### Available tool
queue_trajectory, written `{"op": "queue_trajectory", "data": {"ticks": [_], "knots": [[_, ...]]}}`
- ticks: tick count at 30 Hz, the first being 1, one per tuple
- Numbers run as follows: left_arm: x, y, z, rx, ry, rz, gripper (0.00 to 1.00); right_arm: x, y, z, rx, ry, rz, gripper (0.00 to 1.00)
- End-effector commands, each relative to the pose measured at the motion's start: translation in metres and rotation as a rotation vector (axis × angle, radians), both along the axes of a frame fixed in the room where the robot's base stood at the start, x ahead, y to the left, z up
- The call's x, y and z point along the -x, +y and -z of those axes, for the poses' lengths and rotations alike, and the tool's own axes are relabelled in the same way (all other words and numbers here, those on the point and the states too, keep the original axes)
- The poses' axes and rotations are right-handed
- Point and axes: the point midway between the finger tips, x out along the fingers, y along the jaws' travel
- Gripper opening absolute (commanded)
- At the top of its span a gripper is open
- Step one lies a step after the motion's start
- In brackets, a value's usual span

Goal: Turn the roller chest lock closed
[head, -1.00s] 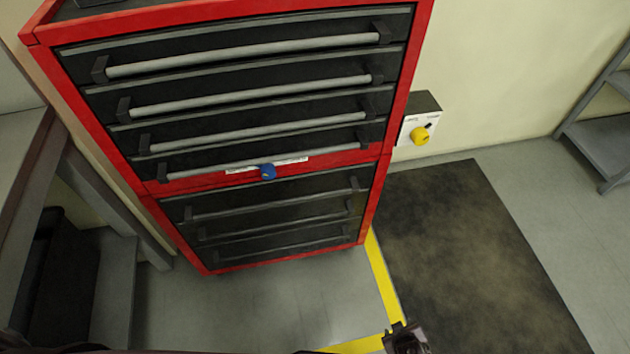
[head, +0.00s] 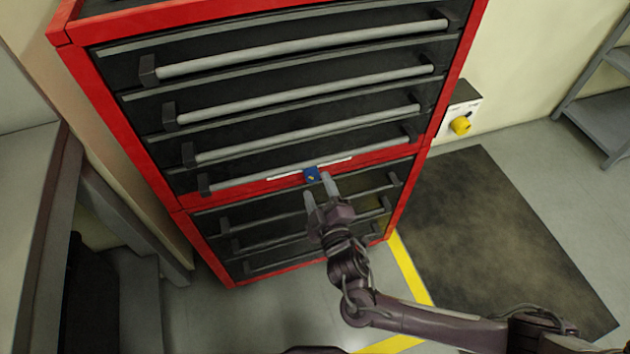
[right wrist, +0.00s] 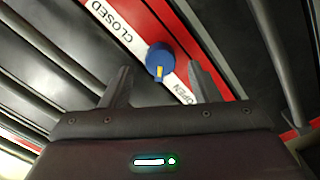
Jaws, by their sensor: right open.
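The red roller chest (head: 85,95) with black drawers fills the middle of the head view. Its lock, a blue knob (head: 312,174) with a yellow mark, sits on the red band between the upper and lower drawers. In the right wrist view the knob (right wrist: 159,60) lies on a white label strip reading CLOSED and OPEN; its yellow mark points towards the OPEN side. My right gripper (head: 318,192) is open and empty, just in front of and below the knob. In the right wrist view its fingertips (right wrist: 158,78) stand apart with the knob a little beyond them. My left gripper is out of view.
Grey drawer handles (head: 310,155) stick out above and below the knob. A wall box with a yellow knob (head: 461,126) is right of the chest. A grey bench (head: 30,170) stands at left. A dark mat (head: 500,230) and yellow floor tape (head: 408,270) lie at right.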

Motion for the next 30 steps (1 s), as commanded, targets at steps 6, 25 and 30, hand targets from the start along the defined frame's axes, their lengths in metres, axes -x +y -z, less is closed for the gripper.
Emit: {"op": "queue_trajectory", "data": {"ticks": [6,25,30], "knots": [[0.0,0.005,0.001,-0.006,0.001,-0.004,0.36,-0.024,0.008,0.0,-0.001,0.0,-0.001,0.56],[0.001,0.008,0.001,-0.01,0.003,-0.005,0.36,-0.027,0.008,0.001,-0.001,0.003,0.0,0.17],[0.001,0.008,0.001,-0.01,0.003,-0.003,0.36,-0.027,0.008,0.001,-0.004,0.004,0.0,0.11]]}}
